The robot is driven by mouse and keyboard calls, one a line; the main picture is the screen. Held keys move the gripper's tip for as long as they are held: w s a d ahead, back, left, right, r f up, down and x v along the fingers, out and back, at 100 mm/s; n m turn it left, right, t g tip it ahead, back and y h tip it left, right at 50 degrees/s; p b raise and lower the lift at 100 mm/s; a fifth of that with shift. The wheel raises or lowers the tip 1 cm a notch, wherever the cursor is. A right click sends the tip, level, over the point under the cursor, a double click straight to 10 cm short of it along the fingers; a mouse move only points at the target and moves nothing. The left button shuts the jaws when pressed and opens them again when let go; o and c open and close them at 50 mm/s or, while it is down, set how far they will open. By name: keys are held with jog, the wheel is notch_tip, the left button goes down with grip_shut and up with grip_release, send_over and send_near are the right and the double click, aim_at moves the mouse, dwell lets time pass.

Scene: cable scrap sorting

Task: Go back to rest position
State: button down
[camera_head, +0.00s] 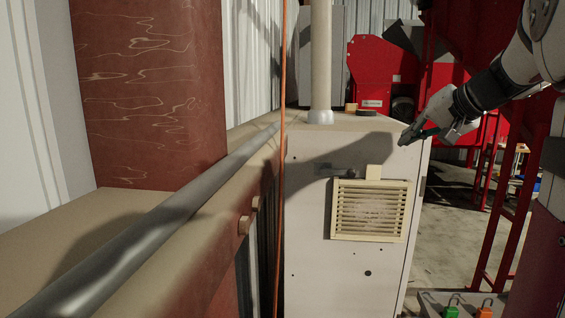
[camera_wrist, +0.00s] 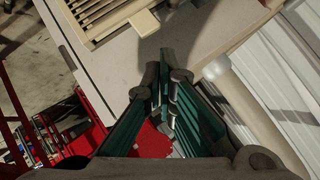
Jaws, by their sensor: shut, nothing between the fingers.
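My gripper (camera_head: 408,138) is at the right of the head view, at the end of my arm. It is in front of the upper right part of a pale cabinet (camera_head: 310,215), and I cannot tell how far from it. In the wrist view my gripper (camera_wrist: 163,70) points at the cabinet (camera_wrist: 185,40). Its green-sided fingers come together at the tips, with nothing between them. No rest position is marked in either view.
The cabinet has a cream vent grille (camera_head: 370,210) and a vertical pipe (camera_head: 321,60) on top. A grey rail (camera_head: 150,240) runs along the left. An orange cable (camera_head: 282,150) hangs in front of the cabinet. Red metal frames (camera_head: 510,200) stand at the right, with open floor between.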

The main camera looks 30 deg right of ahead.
jog(key=a+f+n+g+y, duration=0.1)
jog(key=a+f+n+g, duration=0.15)
jog(key=a, duration=0.85)
jog(key=a+f+n+g+y, duration=0.15)
jog(key=a+f, duration=0.25)
jog(key=a, duration=0.7)
jog(key=s+a+f+n+g, duration=0.2)
jog(key=s+a+f+n, duration=0.4)
jog(key=s+a+f, duration=0.5)
jog(key=s+a+h, duration=0.1)
jog(key=s+a, duration=0.2)
jog(key=shift+s+a+f+n, duration=0.2)
jog(key=shift+n, duration=0.1)
jog(key=shift+d, duration=0.1)
